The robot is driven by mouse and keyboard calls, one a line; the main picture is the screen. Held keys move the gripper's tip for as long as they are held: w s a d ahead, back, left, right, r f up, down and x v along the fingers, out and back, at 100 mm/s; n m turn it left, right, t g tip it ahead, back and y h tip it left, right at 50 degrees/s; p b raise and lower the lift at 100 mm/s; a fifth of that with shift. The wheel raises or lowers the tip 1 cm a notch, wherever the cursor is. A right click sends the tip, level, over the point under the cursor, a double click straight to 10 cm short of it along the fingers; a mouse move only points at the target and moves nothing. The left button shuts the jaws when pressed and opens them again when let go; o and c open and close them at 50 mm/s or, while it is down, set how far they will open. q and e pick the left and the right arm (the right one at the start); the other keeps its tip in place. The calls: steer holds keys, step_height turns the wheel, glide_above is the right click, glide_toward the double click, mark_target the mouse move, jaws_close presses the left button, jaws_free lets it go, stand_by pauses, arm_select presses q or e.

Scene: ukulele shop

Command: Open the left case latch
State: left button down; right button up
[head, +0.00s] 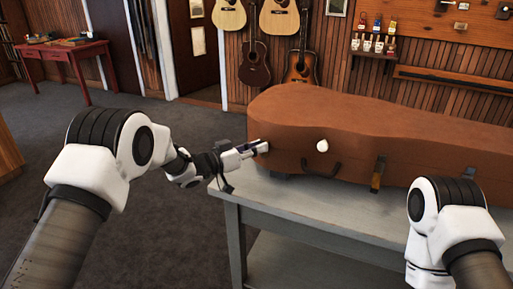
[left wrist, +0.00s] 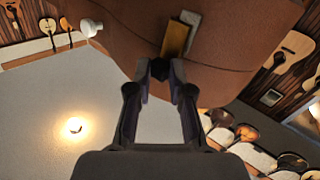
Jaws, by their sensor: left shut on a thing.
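The brown instrument case (head: 290,115) lies shut on the grey table. My left gripper (head: 258,148) is at the case's left front side, over the left latch, which it mostly hides in the head view. In the left wrist view the gold latch plate (left wrist: 175,40) shows on the brown case (left wrist: 120,25), and the fingertips (left wrist: 161,70) are closed at its near end. The right latch (head: 378,173) hangs on the case front, right of the dark handle (head: 322,170). My right gripper is out of sight; only its arm shows.
The grey table (head: 300,207) has a bare strip in front of the case. A small white rounded thing (head: 322,146) shows at the case front; I cannot tell what it is. Guitars (head: 254,62) hang on the back wall. A red table (head: 62,50) stands far left, with open floor between.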

arm_select(q)
steer(key=m+h+b, duration=0.1)
steer(key=b, duration=0.2)
steer(key=s+f+m+t+h+b, duration=0.1)
steer(key=h+b, duration=0.1)
steer(key=b, duration=0.1)
steer(key=shift+s+a+f+m+t+b, duration=0.2)
steer(key=shift+m+t+b, duration=0.1)
steer(key=shift+m+b, duration=0.1)
steer(key=c, duration=1.1)
jaws_free()
steer(key=shift+d, duration=0.1)
steer(key=shift+o, duration=0.2)
steer(key=v, duration=1.2)
steer(key=shift+f, duration=0.15)
